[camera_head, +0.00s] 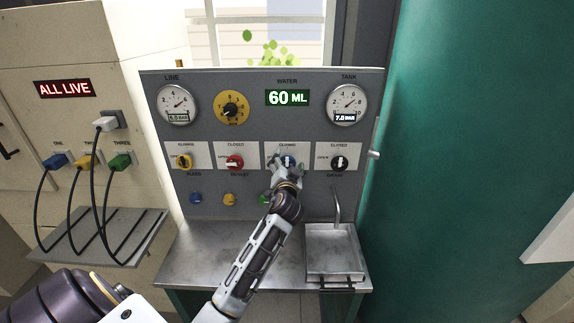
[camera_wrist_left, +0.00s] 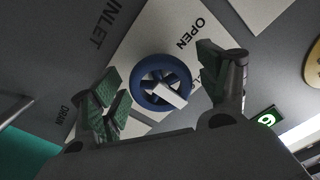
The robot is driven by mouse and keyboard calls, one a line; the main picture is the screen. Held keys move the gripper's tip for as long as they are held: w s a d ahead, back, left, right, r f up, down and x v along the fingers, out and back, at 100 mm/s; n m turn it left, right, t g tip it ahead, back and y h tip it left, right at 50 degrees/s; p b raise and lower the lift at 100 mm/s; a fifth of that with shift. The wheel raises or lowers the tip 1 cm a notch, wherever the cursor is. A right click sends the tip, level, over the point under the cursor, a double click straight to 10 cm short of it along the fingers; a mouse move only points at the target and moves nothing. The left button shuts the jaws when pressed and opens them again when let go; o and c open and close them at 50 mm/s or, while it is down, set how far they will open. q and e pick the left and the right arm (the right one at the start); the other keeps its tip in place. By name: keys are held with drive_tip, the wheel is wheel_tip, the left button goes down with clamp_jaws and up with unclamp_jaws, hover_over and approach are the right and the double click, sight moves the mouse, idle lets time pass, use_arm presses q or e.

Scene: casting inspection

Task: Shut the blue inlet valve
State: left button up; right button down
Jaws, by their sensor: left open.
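The blue inlet valve (camera_wrist_left: 160,83) is a round blue handwheel with a pale bar across it, on a white plate (camera_wrist_left: 128,62) marked OPEN. In the left wrist view it sits between the two green-padded fingers of my left gripper (camera_wrist_left: 165,92), which are apart with gaps on both sides. In the head view the blue valve (camera_head: 288,161) is partly hidden behind my left gripper (camera_head: 285,170), which is at the third plate from the left. My right gripper is not in view.
The yellow valve (camera_head: 183,161), red valve (camera_head: 235,162) and black valve (camera_head: 339,163) share the row. Gauges and a green 60 ML display (camera_head: 288,97) are above. Below are coloured knobs, a metal counter (camera_head: 200,262) and a sink tray (camera_head: 335,252).

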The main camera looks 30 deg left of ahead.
use_arm(q)
drive_tip(key=v, duration=1.2)
idle(0.5)
drive_tip(key=shift+f, duration=0.1)
idle(0.4)
drive_tip(key=s+d+f+g+h, duration=0.2)
drive_tip(key=s+f+g, duration=0.15)
drive_tip(key=f, duration=0.35)
drive_tip(key=s+d+f+g+h, duration=0.15)
drive_tip(key=s+f, duration=0.25)
drive_tip(key=f, duration=0.4)
drive_tip(key=s+d+f+m+g+h, duration=0.1)
drive_tip(key=s+d+f+g+h, duration=0.3)
drive_tip(key=s, duration=0.4)
drive_tip(key=s+d+f+g+h, duration=0.2)
drive_tip(key=s+d+f+g, duration=0.15)
drive_tip(key=s+f, duration=0.5)
drive_tip(key=f, duration=1.5)
drive_tip(key=s+f, duration=0.2)
drive_tip(key=f, duration=1.4)
drive_tip(key=s+a+f+g+b, duration=0.1)
drive_tip(key=s+a+f+g, duration=0.1)
drive_tip(key=s+f, duration=1.8)
drive_tip(key=shift+s+a+m, duration=0.4)
drive_tip(key=shift+s+a, duration=0.25)
drive_tip(key=shift+s, duration=0.2)
